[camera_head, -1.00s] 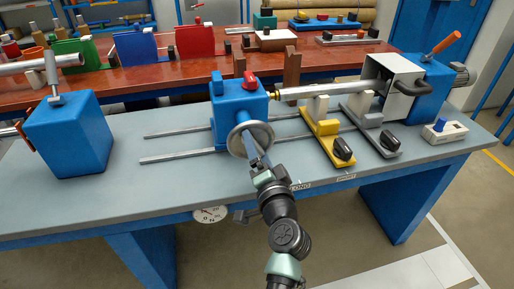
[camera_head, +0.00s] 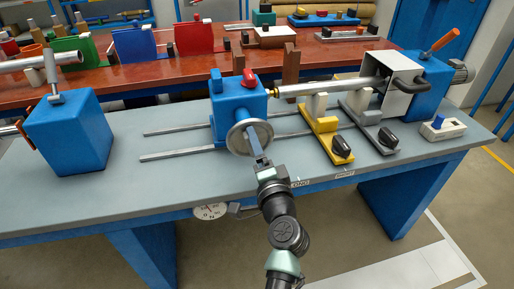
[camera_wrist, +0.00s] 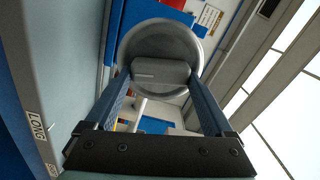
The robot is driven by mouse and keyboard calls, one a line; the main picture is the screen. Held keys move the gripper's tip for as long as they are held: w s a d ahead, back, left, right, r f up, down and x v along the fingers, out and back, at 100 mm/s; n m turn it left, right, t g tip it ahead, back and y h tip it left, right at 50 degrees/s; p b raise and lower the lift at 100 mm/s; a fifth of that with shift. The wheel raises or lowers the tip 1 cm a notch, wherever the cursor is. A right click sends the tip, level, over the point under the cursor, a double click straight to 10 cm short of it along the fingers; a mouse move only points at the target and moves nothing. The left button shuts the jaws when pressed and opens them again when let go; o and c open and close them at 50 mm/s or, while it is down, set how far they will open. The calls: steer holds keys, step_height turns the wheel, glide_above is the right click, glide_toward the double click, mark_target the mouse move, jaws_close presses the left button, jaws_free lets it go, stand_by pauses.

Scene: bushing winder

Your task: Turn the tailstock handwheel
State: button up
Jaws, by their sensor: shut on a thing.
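The tailstock handwheel (camera_head: 236,140) is a round metal wheel on the front of the blue tailstock (camera_head: 226,101), which has a red knob (camera_head: 250,79) on top. My gripper (camera_head: 256,148) reaches it from below, at the wheel's right side. In the wrist view, the wheel (camera_wrist: 160,38) lies just beyond the fingertips. A grey rounded grip (camera_wrist: 160,72) sits between the two blue fingers of my gripper (camera_wrist: 160,80), which are shut on it. The fingers hide part of the wheel in the head view.
The tailstock stands by two rails (camera_head: 180,153) on the grey bench (camera_head: 130,190). Yellow (camera_head: 319,128) and grey (camera_head: 367,127) supports with black knobs stand to the right, below a shaft (camera_head: 330,86). A blue block (camera_head: 70,138) is at the left. The bench's front left is clear.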

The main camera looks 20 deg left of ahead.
steer(key=o, duration=1.1)
steer(key=v, duration=1.3)
